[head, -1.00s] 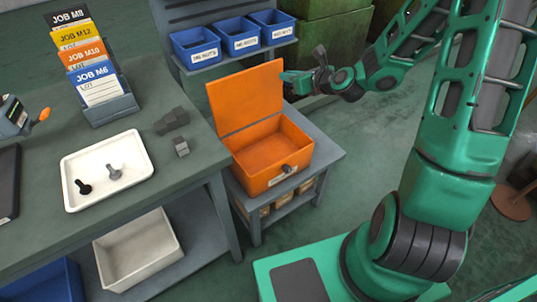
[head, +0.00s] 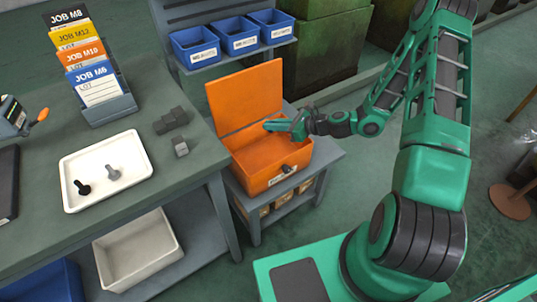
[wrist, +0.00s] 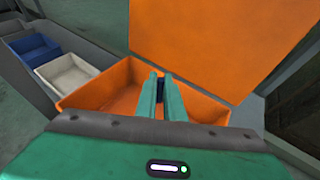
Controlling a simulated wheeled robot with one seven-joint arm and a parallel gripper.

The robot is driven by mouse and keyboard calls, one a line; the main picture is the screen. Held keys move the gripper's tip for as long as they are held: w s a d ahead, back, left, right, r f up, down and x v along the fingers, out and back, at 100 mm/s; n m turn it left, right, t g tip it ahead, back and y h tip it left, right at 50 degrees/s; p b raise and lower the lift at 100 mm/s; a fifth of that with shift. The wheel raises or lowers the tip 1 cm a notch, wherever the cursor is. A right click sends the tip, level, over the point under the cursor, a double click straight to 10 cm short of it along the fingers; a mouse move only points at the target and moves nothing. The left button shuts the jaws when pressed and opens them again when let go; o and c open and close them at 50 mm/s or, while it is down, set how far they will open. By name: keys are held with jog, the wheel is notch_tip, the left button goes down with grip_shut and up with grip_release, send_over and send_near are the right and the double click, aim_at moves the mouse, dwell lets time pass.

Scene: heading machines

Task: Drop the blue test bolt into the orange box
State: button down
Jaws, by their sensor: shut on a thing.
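The orange box (head: 262,176) stands with its lid (head: 245,97) raised, on a small grey stand right of the workbench. In the wrist view the box (wrist: 108,98) lies below and around my fingers. My gripper (head: 268,126) is over the open box in the head view, level with the lid's lower part. In the wrist view my gripper (wrist: 160,84) is shut on a small dark blue thing, the blue test bolt (wrist: 160,83), mostly hidden between the fingers. The bolt cannot be made out in the head view.
A white tray (head: 135,175) with a black bolt (head: 82,187) and a grey bolt (head: 112,172) is on the workbench. Several blue bins (head: 238,37) sit on a shelf behind the box. The raised lid is close to my fingers.

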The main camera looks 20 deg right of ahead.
jog(key=shift+f, duration=2.75)
jog(key=c, duration=1.8)
grip_release()
jog(key=v, duration=1)
jog(key=shift+s+d, duration=0.15)
jog(key=shift+d, duration=0.1)
jog(key=shift+r, duration=0.1)
